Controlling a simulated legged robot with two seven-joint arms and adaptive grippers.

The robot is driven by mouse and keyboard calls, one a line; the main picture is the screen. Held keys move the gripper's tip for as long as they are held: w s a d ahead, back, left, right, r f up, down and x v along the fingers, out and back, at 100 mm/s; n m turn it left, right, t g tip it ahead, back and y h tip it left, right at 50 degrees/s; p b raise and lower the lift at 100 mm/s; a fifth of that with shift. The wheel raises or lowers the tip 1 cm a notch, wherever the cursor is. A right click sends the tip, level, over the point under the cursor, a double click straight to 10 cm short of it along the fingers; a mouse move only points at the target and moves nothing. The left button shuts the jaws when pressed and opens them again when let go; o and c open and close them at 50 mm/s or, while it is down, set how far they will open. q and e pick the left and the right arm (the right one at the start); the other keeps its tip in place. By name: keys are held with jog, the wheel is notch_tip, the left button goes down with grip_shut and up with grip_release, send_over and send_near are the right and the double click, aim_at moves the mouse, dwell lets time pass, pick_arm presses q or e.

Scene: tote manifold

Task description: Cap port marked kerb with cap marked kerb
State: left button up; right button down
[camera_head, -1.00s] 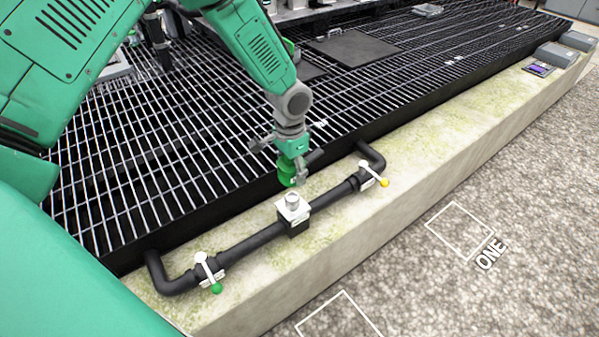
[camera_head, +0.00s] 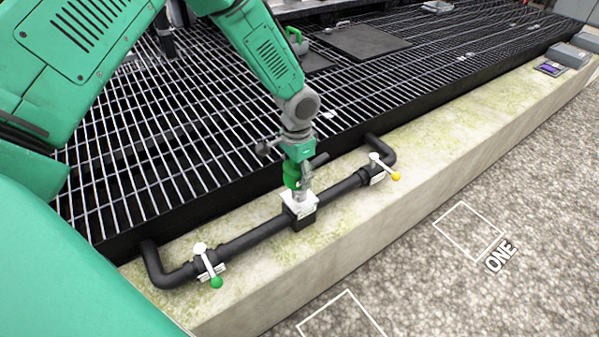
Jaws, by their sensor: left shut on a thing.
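A black pipe manifold (camera_head: 255,237) lies along the mossy concrete kerb. At its middle is a port (camera_head: 299,206), a pale square plate on a black block with a silver stub on top. My left gripper (camera_head: 299,183) points down just above this port and is shut on a green thing (camera_head: 291,175) that looks like the cap. The green thing sits close over the stub, slightly to its left; I cannot tell whether they touch. The fingers partly hide the stub. Markings on the cap and port are too small to read. My right gripper is not in view.
A green-knobbed valve lever (camera_head: 209,266) stands left of the port and a yellow-knobbed one (camera_head: 384,168) right of it. Black grating (camera_head: 190,140) lies behind the kerb (camera_head: 450,125). Grey boxes (camera_head: 566,55) stand at the kerb's far right end.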

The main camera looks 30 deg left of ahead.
pick_arm(q)
jog(key=shift+f, duration=0.4)
jog(key=shift+d+f, duration=0.1)
jog(key=shift+f, duration=0.1)
jog(key=shift+d+f+b, duration=0.4)
jog(key=shift+f+b, duration=0.15)
jog(key=shift+f, duration=0.55)
jog(key=shift+a+f+b, duration=0.2)
jog(key=shift+f+b, duration=0.05)
jog(key=shift+f, duration=0.3)
jog(key=shift+a+f+b, duration=0.2)
jog(key=shift+f+b, duration=0.05)
jog(key=shift+f, duration=0.3)
jog(key=shift+d+f, duration=0.1)
jog(key=shift+f, duration=0.1)
jog(key=shift+d, duration=0.1)
